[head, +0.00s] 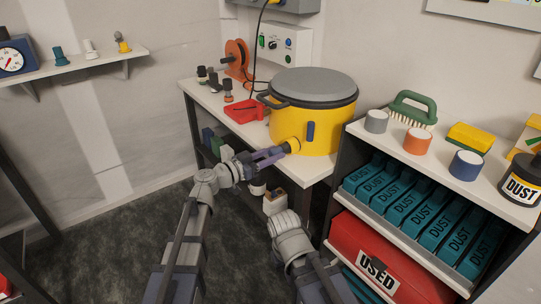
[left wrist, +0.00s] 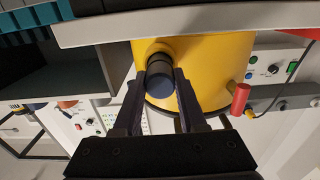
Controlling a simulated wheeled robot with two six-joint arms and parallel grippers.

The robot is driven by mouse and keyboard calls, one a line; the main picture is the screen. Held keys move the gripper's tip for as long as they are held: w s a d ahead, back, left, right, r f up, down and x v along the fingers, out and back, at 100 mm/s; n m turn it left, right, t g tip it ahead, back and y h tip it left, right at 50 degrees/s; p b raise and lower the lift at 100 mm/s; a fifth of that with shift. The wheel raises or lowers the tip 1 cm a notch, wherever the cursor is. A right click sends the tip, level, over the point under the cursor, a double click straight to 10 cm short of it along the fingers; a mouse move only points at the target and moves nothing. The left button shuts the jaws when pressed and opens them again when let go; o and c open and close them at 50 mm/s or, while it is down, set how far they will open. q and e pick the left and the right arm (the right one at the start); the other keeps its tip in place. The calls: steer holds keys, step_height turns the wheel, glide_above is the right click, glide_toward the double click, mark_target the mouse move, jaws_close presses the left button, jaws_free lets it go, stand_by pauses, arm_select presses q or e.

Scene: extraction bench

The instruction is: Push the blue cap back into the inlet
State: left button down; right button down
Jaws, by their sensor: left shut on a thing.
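The yellow drum (head: 325,128) with a grey lid stands on the bench. Its short yellow inlet (head: 293,145) points toward my left gripper (head: 279,153). In the left wrist view, the blue cap (left wrist: 160,88) shows its dark blue end face, with a dark grey body behind it, sticking out of the yellow inlet collar (left wrist: 151,48). My left gripper (left wrist: 168,72) has one finger on each side of the cap and is shut on it. How deep the cap sits is hidden. My right arm shows low in the head view; its fingers are not visible.
A red tray (head: 243,111) and small bottles (head: 228,91) stand on the bench (head: 304,171) left of the drum. A dark-sided shelf unit (head: 345,165) with teal boxes and a red case (head: 365,246) stands at the right. Open floor lies left of my arms.

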mark_target(271, 155)
arm_select(q)
steer(key=shift+x, duration=1.05)
steer(key=shift+c, duration=2)
jaws_free()
steer(key=v, duration=0.7)
steer(key=shift+s+a, duration=0.25)
steer(key=shift+a, duration=0.05)
